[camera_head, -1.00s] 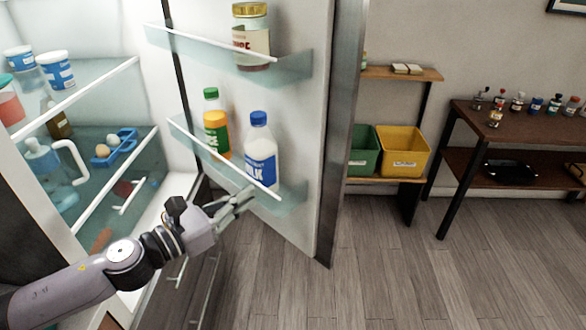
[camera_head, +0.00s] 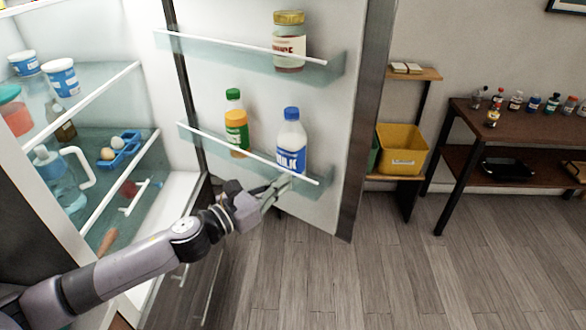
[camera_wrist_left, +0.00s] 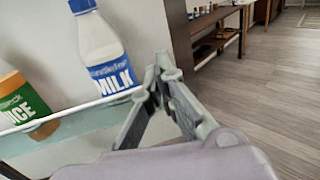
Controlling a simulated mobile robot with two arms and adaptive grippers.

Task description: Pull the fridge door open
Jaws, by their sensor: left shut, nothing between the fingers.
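The fridge door (camera_head: 215,92) stands wide open, its inner side facing me, with shelves holding a milk bottle (camera_head: 291,142), a juice bottle (camera_head: 236,122) and a sauce jar (camera_head: 289,42). The fridge body is open at the left. My left gripper (camera_head: 284,186) is shut and empty at the lower door shelf, just below the milk bottle. In the left wrist view its fingertips (camera_wrist_left: 163,66) meet beside the milk bottle (camera_wrist_left: 103,52), close to the shelf edge; whether they touch it I cannot tell. The door's handle is hidden. My right gripper is out of view.
Inside the fridge are tubs (camera_head: 62,77), a pitcher (camera_head: 62,178) and an egg tray (camera_head: 120,152). Behind the door stand a rack with a yellow bin (camera_head: 401,149) and a dark table (camera_head: 510,127) with small bottles. The wooden floor at right is clear.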

